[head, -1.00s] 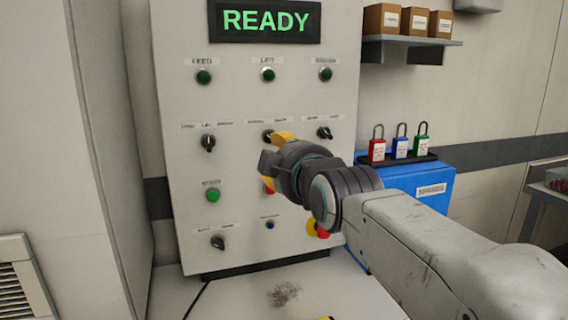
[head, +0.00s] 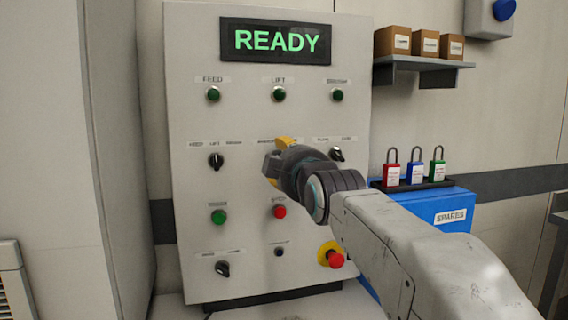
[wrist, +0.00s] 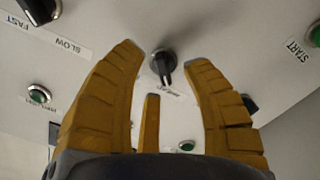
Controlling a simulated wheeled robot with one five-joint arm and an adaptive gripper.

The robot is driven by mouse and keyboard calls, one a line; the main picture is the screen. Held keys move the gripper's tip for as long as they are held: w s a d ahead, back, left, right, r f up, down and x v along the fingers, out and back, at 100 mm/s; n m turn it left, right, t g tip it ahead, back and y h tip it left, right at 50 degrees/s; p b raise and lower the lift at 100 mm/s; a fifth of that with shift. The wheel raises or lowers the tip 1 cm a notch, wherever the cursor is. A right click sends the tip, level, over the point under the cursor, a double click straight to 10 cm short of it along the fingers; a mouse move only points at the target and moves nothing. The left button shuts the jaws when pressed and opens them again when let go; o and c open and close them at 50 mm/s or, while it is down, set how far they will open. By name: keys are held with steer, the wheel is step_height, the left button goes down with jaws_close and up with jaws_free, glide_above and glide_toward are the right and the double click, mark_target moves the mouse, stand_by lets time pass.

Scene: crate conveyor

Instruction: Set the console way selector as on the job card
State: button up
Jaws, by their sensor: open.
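The console (head: 190,120) is a pale upright panel with rows of lamps, selectors and buttons. My gripper (head: 272,162) is in front of its middle row and hides the middle selector in the head view. In the wrist view my yellow fingers are open around that black selector knob (wrist: 162,62), with a gap on both sides. No job card is recognisable.
The display (head: 276,41) reads READY. Other selectors sit left (head: 216,161) and right (head: 337,154) of my gripper. A red button (head: 279,211) is just below it, an emergency stop (head: 336,260) lower right. A blue spares cabinet (head: 440,208) stands right of the console.

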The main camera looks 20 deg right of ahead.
steer(key=shift+w, duration=0.7)
jaws_close()
